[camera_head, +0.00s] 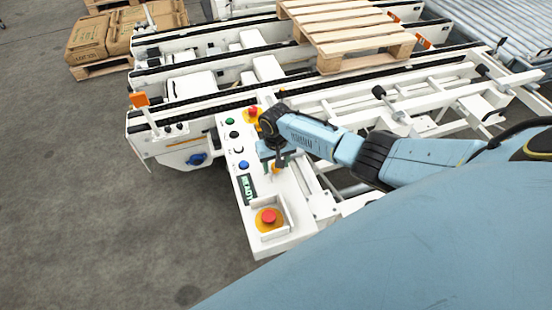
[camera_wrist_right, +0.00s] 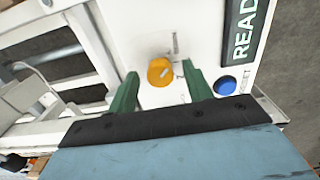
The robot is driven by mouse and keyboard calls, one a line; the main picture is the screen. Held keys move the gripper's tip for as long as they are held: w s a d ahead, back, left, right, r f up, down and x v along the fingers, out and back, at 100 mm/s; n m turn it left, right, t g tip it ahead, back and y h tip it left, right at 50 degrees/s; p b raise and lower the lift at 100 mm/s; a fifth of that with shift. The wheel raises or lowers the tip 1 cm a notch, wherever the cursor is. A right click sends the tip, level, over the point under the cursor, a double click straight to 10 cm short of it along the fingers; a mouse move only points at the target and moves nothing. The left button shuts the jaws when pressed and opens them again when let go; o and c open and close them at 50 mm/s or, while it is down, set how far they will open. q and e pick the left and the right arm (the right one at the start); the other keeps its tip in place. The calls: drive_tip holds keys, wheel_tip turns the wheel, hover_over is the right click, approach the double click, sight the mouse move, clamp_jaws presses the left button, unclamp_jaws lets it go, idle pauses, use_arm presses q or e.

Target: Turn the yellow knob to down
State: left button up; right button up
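The yellow knob (camera_wrist_right: 160,72) sits on the white control panel (camera_head: 229,136), with a pale mark slanting across its face. A bit of yellow beside my right gripper in the head view (camera_head: 276,169) appears to be this knob, partly covered by the gripper. My right gripper (camera_wrist_right: 160,70) is open, with one green finger on each side of the knob. Gaps show between the fingers and the knob. In the head view my right gripper (camera_head: 271,153) hangs over the panel. My left gripper is not in view.
A blue button (camera_wrist_right: 227,85) and a READY display (camera_wrist_right: 242,30) are close to one finger. A red emergency button (camera_head: 268,217) stands at the panel's near end, and another (camera_head: 253,110) at its far end. White conveyor frames and a wooden pallet (camera_head: 345,28) lie beyond.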

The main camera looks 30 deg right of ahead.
wheel_tip(320, 180, up, 14)
drive_tip(key=p, duration=0.3)
drive_tip(key=shift+f, duration=0.25)
drive_tip(key=shift+s+f, duration=0.1)
idle(0.5)
